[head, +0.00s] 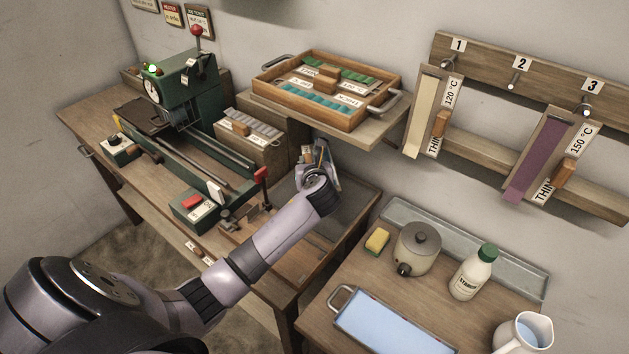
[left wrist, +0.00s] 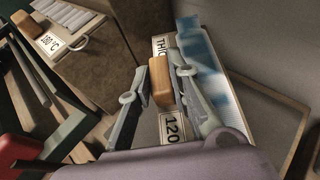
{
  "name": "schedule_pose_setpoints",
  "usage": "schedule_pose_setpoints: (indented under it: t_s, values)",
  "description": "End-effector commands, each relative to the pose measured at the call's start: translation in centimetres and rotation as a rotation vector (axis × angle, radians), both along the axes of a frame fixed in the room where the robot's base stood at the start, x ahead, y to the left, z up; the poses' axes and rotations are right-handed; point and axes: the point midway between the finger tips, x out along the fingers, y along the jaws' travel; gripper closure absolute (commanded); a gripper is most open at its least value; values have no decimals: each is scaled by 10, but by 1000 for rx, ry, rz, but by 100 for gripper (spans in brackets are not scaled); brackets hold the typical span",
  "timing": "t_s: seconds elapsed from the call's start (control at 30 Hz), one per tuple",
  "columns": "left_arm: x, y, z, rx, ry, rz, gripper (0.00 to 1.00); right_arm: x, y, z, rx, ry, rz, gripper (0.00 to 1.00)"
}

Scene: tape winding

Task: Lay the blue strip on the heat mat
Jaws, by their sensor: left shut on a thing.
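My left gripper (head: 318,176) is over the right end of the workbench. In the left wrist view the left gripper (left wrist: 160,88) has its two fingers closed on a wooden grip (left wrist: 160,80), between labels with "THIC" and "120". The blue strip (left wrist: 193,42) shows beside the grip, on a long pale carrier. In the head view the strip is mostly hidden by the hand. A flat grey panel in a wooden frame (head: 350,208), perhaps the heat mat, lies below and right of the hand; it also shows in the left wrist view (left wrist: 258,112). My right gripper is not in view.
A green machine (head: 182,88) stands left on the bench. A wooden tray (head: 320,98) sits on a shelf behind the hand. Strip holders hang on the wall rack at right. A pot (head: 417,247), bottle (head: 471,272) and blue basin (head: 385,325) stand on the front table.

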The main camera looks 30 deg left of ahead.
Motion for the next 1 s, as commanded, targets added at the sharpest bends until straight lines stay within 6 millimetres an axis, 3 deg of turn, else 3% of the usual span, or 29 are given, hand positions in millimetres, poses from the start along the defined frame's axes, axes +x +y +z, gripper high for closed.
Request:
schedule_pose_setpoints:
  t_s: [0.13, 0.3, 0.4, 0.47, 0.6, 0.73, 1.0]
  values:
    - [-1, -1, -33, -2, 8, -2, 100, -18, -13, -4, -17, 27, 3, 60]
    - [-1, -1, -52, -1, 2, -1, 100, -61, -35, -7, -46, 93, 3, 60]
    - [-1, -1, -62, -2, 4, -2, 100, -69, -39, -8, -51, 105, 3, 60]
    - [-1, -2, -72, -2, 4, -2, 100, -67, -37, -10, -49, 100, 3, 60]
    - [-1, -2, -88, -1, 3, -2, 100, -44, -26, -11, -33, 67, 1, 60]
    - [-1, -2, -91, -2, 1, -3, 100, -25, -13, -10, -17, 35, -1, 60]
    - [-1, -2, -94, -1, 2, -2, 100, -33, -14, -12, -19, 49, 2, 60]
